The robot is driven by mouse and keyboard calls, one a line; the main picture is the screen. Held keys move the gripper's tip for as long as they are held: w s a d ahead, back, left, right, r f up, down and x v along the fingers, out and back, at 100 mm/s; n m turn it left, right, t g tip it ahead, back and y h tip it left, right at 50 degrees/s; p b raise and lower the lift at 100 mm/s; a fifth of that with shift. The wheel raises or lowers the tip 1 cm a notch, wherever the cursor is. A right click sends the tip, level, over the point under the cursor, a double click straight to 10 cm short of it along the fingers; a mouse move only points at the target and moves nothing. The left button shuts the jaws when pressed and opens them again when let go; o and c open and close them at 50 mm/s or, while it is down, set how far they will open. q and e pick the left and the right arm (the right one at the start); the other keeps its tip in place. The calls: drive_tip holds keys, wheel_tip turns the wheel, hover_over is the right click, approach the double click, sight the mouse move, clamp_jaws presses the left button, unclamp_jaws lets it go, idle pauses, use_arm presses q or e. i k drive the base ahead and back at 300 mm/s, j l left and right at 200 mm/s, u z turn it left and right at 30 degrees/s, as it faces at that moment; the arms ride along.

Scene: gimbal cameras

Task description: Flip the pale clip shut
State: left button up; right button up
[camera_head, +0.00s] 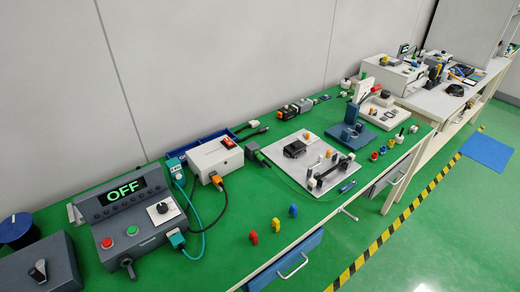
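A light grey plate (284,165) lies on the green workbench near the middle. It carries a black block (294,149), a dark bar (331,173) and small orange parts (328,154). A small pale piece (311,172) stands at the left end of the dark bar, and I cannot tell if it is the pale clip. It is too small to tell whether any clip is open or shut. Neither of my grippers is in view.
A grey control box (142,242) showing OFF stands at the left with cables to a white box (212,160). Red, yellow and blue pieces (276,226) lie near the front edge. A blue stand (350,133) is behind the plate.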

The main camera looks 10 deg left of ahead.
sight(320, 161)
drive_tip(key=i+l+u, duration=0.2)
drive_tip(key=l, duration=0.2)
drive_tip(key=i+l+u, duration=0.25)
drive_tip(key=l, duration=0.15)
drive_tip(key=i+l+u, duration=0.2)
drive_tip(key=l, duration=0.25)
drive_tip(key=l+u, duration=0.25)
drive_tip(key=l, duration=0.2)
drive_tip(key=i+l+u, duration=0.2)
drive_tip(key=l, duration=0.3)
drive_tip(key=k+l, duration=0.45)
drive_tip(key=k, duration=0.2)
